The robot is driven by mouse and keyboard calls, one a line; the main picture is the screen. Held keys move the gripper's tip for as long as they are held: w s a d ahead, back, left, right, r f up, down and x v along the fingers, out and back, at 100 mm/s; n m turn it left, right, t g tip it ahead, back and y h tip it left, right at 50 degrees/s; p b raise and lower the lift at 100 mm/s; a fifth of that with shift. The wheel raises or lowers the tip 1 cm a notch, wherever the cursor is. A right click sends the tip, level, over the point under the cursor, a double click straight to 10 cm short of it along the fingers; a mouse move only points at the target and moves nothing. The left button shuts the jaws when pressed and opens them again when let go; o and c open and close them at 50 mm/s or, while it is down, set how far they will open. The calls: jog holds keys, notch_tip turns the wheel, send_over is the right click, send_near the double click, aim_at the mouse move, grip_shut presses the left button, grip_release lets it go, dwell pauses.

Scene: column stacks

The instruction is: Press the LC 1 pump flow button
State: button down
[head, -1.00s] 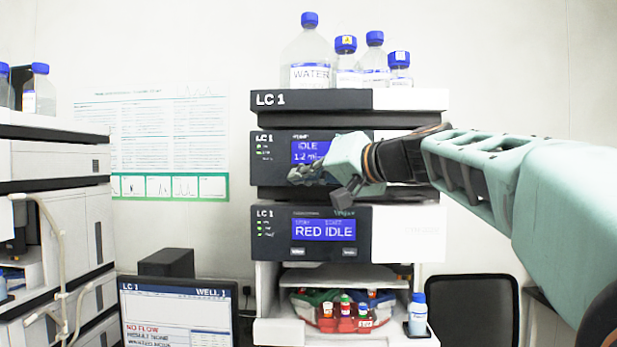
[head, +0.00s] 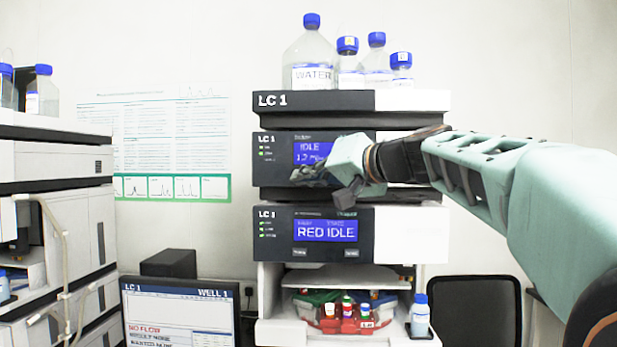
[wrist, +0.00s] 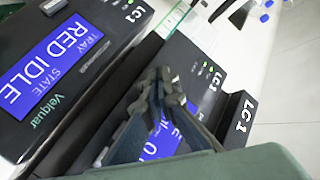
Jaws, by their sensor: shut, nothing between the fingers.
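The LC 1 pump module (head: 275,175) is the dark panel with a blue screen (head: 309,152) that reads IDLE and a partly covered flow value. My gripper (head: 308,173) is shut and empty in front of this panel, over the area below the screen. In the wrist view, my gripper (wrist: 162,84) crosses the pump panel (wrist: 190,70) and covers much of its screen (wrist: 160,140). The flow button cannot be made out; my gripper hides that part of the panel. Whether the fingertips touch the panel cannot be told.
Below is the tray module (head: 275,240), its screen reading RED IDLE. Bottles (head: 308,58) stand on top of the stack. The monitor (head: 180,312) at lower left shows NO FLOW. My arm comes in from the right.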

dwell(0.5)
jog(key=shift+s+f+b, duration=0.15)
jog(key=shift+s+b, duration=0.15)
jog(key=shift+b, duration=0.15)
jog(key=shift+s, duration=0.4)
